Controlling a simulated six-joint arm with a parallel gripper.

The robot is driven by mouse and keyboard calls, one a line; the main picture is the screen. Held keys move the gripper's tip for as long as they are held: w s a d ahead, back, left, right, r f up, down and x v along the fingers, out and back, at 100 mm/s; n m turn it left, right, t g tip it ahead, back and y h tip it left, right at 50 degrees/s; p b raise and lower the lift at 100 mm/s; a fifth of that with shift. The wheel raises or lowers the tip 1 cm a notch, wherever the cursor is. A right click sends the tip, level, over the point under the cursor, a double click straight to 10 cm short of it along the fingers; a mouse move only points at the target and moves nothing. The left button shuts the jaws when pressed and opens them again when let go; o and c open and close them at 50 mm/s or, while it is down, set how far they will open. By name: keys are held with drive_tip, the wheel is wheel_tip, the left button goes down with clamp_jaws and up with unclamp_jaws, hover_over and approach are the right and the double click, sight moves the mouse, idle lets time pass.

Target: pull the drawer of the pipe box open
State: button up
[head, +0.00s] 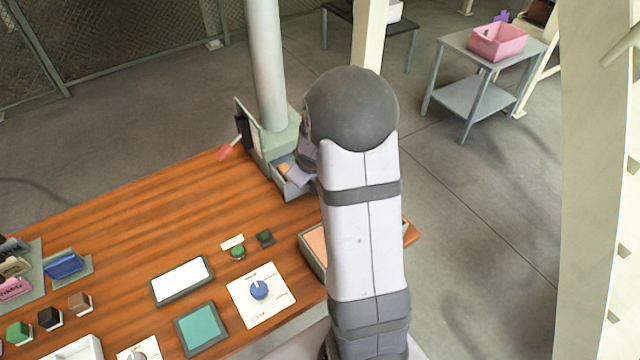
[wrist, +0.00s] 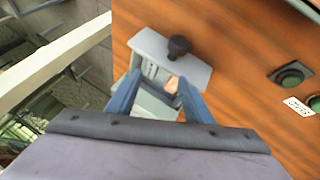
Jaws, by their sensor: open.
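The pipe box (head: 280,142) is a grey-green housing at the table's far edge, under a tall pale pipe (head: 265,60). Its drawer (head: 297,190) stands out from the housing, and a small orange item (head: 284,169) shows inside. In the wrist view, the drawer's light grey front panel (wrist: 148,44) carries a dark round knob (wrist: 179,46). My gripper (wrist: 158,82) is open, its blue fingers apart over the drawer area and clear of the knob. Whether the fingers touch the drawer I cannot tell. In the head view my arm hides the gripper's fingertips and part of the drawer.
A red-handled lever (head: 229,150) sticks out left of the box. An open tray (head: 312,262) sits partly behind my arm. A dial panel (head: 262,296), a white-faced panel (head: 181,280) and a green button (head: 238,252) lie nearer. Bare wood (head: 175,215) spans the left middle.

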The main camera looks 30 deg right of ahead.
drive_tip(key=s+d+m+g+y+b, duration=0.1)
drive_tip(key=s+d+m+y+b, duration=0.4)
drive_tip(key=s+m+y, duration=0.15)
drive_tip(key=shift+n+y, duration=0.25)
drive_tip(key=shift+y, duration=0.2)
drive_tip(key=shift+p+x, duration=1.45)
drive_tip(key=shift+x, duration=2.55)
drive_tip(key=shift+w+r, duration=0.1)
